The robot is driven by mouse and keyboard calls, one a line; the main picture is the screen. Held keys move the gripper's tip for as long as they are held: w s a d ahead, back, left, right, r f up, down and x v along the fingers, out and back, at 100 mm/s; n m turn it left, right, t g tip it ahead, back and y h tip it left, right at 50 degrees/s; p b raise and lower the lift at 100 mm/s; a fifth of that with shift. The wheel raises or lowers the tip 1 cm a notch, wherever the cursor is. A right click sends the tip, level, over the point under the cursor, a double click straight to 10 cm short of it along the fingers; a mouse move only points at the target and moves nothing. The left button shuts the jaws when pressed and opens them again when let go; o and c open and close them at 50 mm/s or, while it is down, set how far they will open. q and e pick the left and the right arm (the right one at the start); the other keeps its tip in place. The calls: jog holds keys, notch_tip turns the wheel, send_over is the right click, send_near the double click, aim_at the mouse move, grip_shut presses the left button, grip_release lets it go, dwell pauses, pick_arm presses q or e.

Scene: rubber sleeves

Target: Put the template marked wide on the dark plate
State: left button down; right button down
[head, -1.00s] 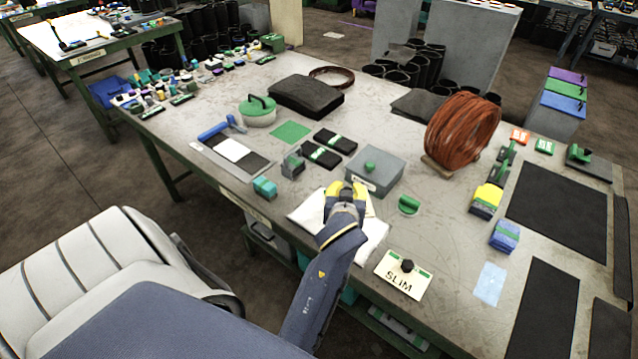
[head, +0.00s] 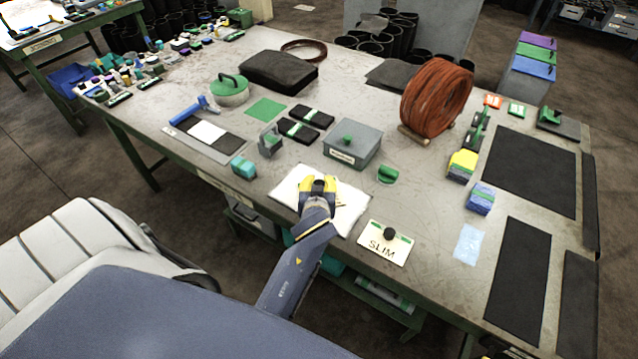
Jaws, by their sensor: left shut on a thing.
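My left gripper (head: 318,184), with yellow fingers, is over the white sheet (head: 289,190) at the near edge of the table. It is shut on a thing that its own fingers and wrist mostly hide. A thin cream edge shows beside the fingers, perhaps of a template, but no marking on it can be read. A cream template marked SLIM (head: 376,245), with a dark knob and green corners, lies to the right of the gripper. Large dark plates lie flat at the right: one at the back (head: 530,172) and one nearer (head: 518,282). My right gripper is out of view.
A grey lidded box (head: 350,153) stands just behind the gripper. A green half-round piece (head: 387,175), a blue block (head: 480,199), a yellow-topped block (head: 462,164) and a light blue sheet (head: 468,243) lie toward the dark plates. An orange coil (head: 437,98) stands behind.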

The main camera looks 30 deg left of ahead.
pick_arm(q)
jog(key=shift+f, duration=0.2)
jog(key=c, duration=1.2)
grip_release()
jog(key=shift+r, duration=0.2)
jog(key=shift+v, duration=2.75)
